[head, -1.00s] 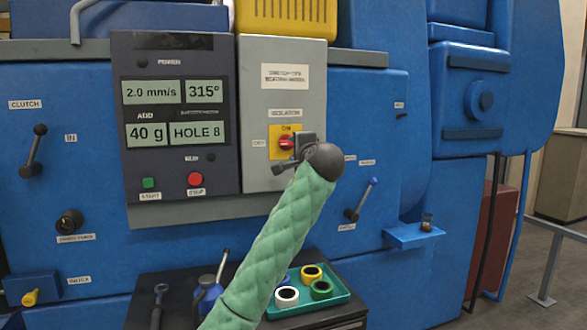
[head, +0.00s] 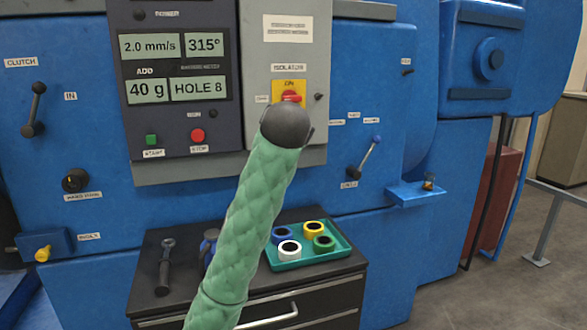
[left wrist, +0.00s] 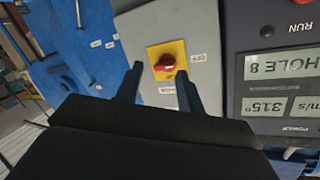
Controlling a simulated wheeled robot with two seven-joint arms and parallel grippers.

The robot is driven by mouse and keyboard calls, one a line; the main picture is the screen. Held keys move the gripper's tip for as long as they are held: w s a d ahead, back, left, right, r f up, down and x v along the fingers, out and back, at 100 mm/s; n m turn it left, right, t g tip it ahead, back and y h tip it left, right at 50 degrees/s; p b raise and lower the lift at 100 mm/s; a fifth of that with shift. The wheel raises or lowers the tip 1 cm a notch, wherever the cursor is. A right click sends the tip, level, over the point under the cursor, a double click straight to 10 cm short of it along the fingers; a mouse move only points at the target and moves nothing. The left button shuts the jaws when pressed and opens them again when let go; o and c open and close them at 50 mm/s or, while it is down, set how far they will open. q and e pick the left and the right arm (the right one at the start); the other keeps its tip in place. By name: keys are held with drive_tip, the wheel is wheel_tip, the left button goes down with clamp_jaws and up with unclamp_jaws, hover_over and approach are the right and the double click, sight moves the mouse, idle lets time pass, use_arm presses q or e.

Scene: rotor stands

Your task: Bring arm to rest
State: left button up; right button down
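My left arm in its green padded sleeve (head: 245,225) rises from the bottom of the head view to a dark wrist (head: 285,125). The wrist hides the left gripper there. In the left wrist view the left gripper (left wrist: 160,69) is open, its two dark fingers apart with nothing held. Beyond and between them is the red isolator knob (left wrist: 165,63) on a yellow plate, seemingly clear of the fingers. The knob (head: 290,97) also shows just above my wrist in the head view, its lower part partly covered. My right gripper is in neither view.
The blue machine carries a dark display panel (head: 180,80) left of the grey isolator box (head: 288,50). A lever with a blue knob (head: 368,155) and a small blue shelf (head: 415,192) stick out at right. Below, a dark cabinet (head: 150,305) holds a teal tray (head: 335,256) of coloured rings.

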use_arm(q)
drive_tip(key=s+a+f+n+g+h, duration=0.1)
drive_tip(key=s+a+f+g, duration=0.15)
drive_tip(key=s+f, duration=0.75)
drive_tip(key=s+a+f+n+g, duration=0.15)
drive_tip(key=a+f, duration=0.25)
drive_tip(key=f, duration=1.4)
drive_tip(key=s+a+f+g+h, duration=0.1)
drive_tip(key=s+a+f+g, duration=0.45)
drive_tip(key=f, duration=0.85)
drive_tip(key=s+a+f+g, duration=0.1)
drive_tip(key=s+f+g, duration=0.1)
drive_tip(key=s+f, duration=1.2)
drive_tip(key=s+a+f+n+g, duration=0.1)
drive_tip(key=s+f+g, duration=0.2)
drive_tip(key=s+f, duration=1)
drive_tip(key=s, duration=0.7)
drive_tip(key=shift+s+a+f+y, duration=0.15)
drive_tip(key=shift+a+f+y, duration=0.2)
drive_tip(key=shift+y, duration=0.05)
